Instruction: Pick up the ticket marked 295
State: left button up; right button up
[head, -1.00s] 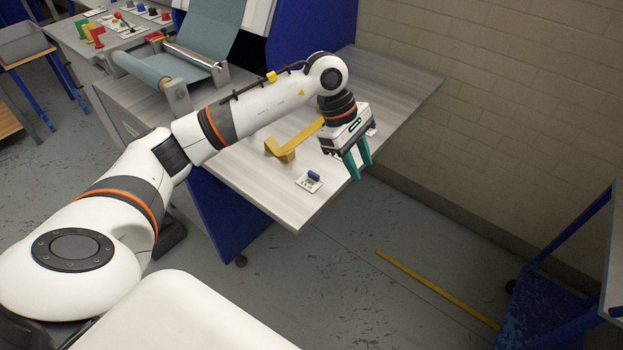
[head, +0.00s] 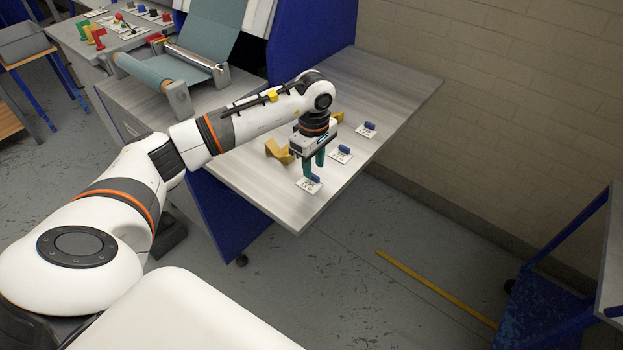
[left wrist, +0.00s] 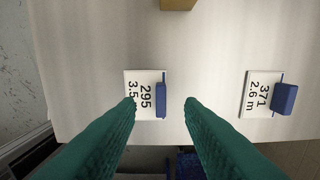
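The ticket marked 295 (left wrist: 139,88) is a white card with a blue block (left wrist: 160,96) standing on its right side in the left wrist view. It lies flat near the table's corner; the head view shows it as the nearest card (head: 305,188), its print too small to read there. My left gripper (head: 314,172) is open and points down over this card. In the left wrist view the blue block shows between the green fingertips (left wrist: 160,104). Whether the fingers touch the card I cannot tell. My right gripper is out of view.
A ticket marked 371 (left wrist: 257,92) with a blue block lies to the right; it is the middle card (head: 339,157) in the head view. A third card (head: 364,133) lies farther back.

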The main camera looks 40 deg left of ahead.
aim_at(314, 175)
pick_arm(q)
jog(key=shift+f, duration=1.55)
jog(key=shift+c, duration=0.5)
grip_shut()
jog(key=shift+r, duration=0.1)
